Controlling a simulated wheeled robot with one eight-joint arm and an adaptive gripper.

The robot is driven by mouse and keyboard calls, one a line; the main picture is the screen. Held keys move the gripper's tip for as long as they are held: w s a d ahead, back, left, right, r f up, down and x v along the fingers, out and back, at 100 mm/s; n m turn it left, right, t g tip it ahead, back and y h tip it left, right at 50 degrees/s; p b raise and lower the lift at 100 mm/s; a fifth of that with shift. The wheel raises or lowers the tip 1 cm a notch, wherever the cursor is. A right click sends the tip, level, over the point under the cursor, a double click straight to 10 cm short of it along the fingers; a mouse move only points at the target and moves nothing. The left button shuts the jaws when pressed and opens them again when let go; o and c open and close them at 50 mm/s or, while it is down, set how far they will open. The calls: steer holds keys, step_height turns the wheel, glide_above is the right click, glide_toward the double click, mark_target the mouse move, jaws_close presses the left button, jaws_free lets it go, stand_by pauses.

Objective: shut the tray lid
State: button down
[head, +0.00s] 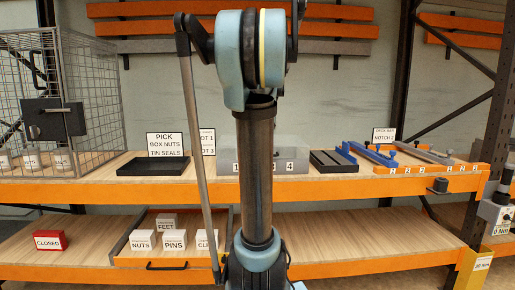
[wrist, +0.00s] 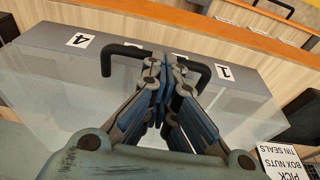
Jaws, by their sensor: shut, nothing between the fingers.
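The grey tray unit (head: 228,168) stands on the upper shelf, with number labels on its front. It is partly hidden behind my arm in the head view. A clear panel, seemingly the lid (wrist: 55,100), shows in the wrist view beside the grey numbered strip (wrist: 60,38). A black bar handle (wrist: 108,58) crosses near that strip. My gripper (wrist: 166,62) is shut and empty, its fingertips overlapping the handle's middle in the picture. I cannot tell whether they touch it, nor how far the lid is open. The gripper is not distinguishable in the head view.
A sign (head: 166,144) and black tray (head: 152,166) stand left of the unit; a dark slotted block (head: 333,161) and blue clamps (head: 374,155) stand right. A wire cage (head: 95,90) fills the far left. The lower shelf's right part (head: 370,240) is clear.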

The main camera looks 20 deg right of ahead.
steer(key=shift+s+a+f, duration=0.1)
steer(key=shift+s, duration=0.05)
steer(key=w+d+v, duration=0.1)
steer(key=v, duration=1.3)
steer(key=s+a+f+n, duration=0.1)
steer(key=s+a+f, duration=0.4)
steer(key=s+f, duration=0.3)
steer(key=s+a+f+n, duration=0.1)
steer(key=s+a+f, duration=0.5)
steer(key=f, duration=1)
steer(key=s+a+f+n, duration=0.1)
steer(key=s+a+f, duration=0.5)
steer(key=s+f, duration=0.5)
steer(key=shift+a+f+y, duration=0.2)
steer(key=shift+f+y, duration=0.2)
steer(key=shift+f, duration=0.6)
